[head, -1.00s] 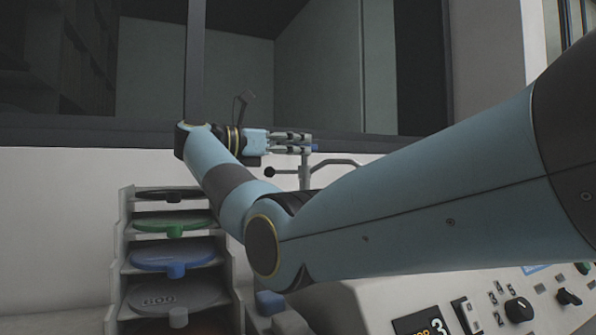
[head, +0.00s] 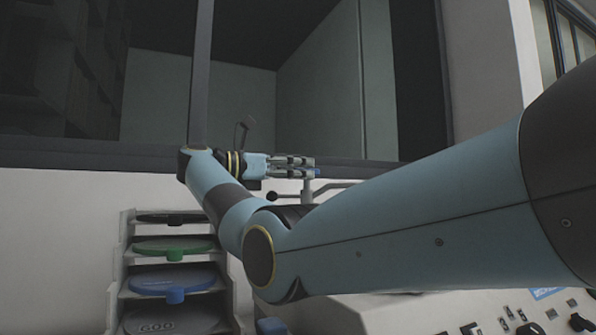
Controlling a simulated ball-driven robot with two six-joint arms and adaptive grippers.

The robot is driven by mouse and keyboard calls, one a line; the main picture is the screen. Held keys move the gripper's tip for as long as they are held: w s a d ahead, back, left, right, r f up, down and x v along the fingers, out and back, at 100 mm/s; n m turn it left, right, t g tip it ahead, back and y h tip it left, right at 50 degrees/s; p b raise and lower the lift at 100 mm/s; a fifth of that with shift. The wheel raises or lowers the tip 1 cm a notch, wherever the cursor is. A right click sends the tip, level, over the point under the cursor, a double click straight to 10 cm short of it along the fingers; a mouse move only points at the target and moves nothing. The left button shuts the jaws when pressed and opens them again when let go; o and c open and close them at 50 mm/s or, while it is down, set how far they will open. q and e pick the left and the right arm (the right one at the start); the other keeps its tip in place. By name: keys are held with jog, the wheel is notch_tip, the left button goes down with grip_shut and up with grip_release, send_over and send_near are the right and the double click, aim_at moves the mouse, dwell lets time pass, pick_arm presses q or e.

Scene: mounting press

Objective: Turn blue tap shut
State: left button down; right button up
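The blue tap (head: 317,172) shows only as a small blue piece at the tips of my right gripper, above a grey upright pipe (head: 307,190). My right gripper (head: 312,167) points to the right, with its grey fingers right at the blue piece. The fingers hide most of the tap, and I cannot tell whether they are closed on it or only beside it. My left gripper is out of view.
My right arm crosses the picture and hides much of the machine. A rack (head: 127,259) with several coloured discs stands at the lower left. A control panel (head: 477,312) with knobs is at the lower right. A dark window ledge (head: 90,157) runs behind.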

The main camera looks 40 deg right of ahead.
jog(key=v, duration=0.7)
jog(key=shift+a, duration=0.25)
jog(key=shift+w+r, duration=0.1)
